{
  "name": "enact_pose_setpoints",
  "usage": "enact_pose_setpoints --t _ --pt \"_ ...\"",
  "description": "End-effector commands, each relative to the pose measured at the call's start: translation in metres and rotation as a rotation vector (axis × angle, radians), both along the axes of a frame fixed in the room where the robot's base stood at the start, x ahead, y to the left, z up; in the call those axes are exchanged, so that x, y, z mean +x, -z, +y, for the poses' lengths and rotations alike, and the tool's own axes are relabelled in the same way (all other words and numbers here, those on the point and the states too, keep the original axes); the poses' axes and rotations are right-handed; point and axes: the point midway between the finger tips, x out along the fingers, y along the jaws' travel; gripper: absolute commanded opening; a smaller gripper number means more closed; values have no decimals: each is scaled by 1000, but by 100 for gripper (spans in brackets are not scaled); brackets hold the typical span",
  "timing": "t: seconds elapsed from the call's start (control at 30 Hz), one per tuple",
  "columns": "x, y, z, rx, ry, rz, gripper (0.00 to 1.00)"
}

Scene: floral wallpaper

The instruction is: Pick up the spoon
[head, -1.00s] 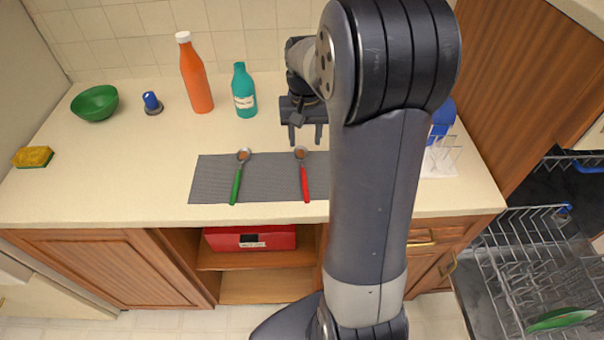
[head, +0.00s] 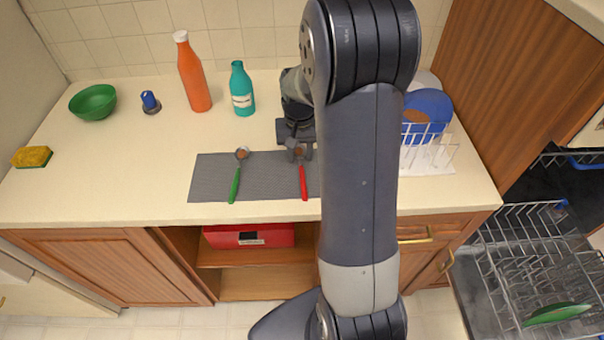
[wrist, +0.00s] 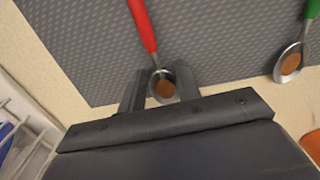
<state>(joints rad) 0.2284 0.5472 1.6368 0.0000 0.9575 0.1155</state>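A spoon with a red handle (head: 303,184) lies on the grey mat (head: 270,187), its bowl towards the back edge. A second spoon with a green handle (head: 235,184) lies to its left. My gripper (head: 299,154) is at the bowl end of the red spoon. In the wrist view my gripper (wrist: 158,82) is open, with one finger on each side of the red spoon's bowl (wrist: 165,88). I cannot tell whether the fingers touch it. Both bowls show a brown patch. The green spoon's bowl (wrist: 290,63) is clear of the fingers.
An orange bottle (head: 194,78), a teal bottle (head: 242,92), a blue-topped object (head: 150,102) and a green bowl (head: 93,103) stand behind on the left. A sponge (head: 32,157) lies far left. A dish rack (head: 428,158) with a blue plate (head: 430,104) stands right.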

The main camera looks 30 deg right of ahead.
Motion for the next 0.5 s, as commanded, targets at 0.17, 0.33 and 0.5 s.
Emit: enact_pose_setpoints --t 0.17,0.33,0.5 --pt "0 0 0 0 0 0 17" --pt "0 0 0 0 0 0 3" --pt "0 0 0 0 0 0 0"
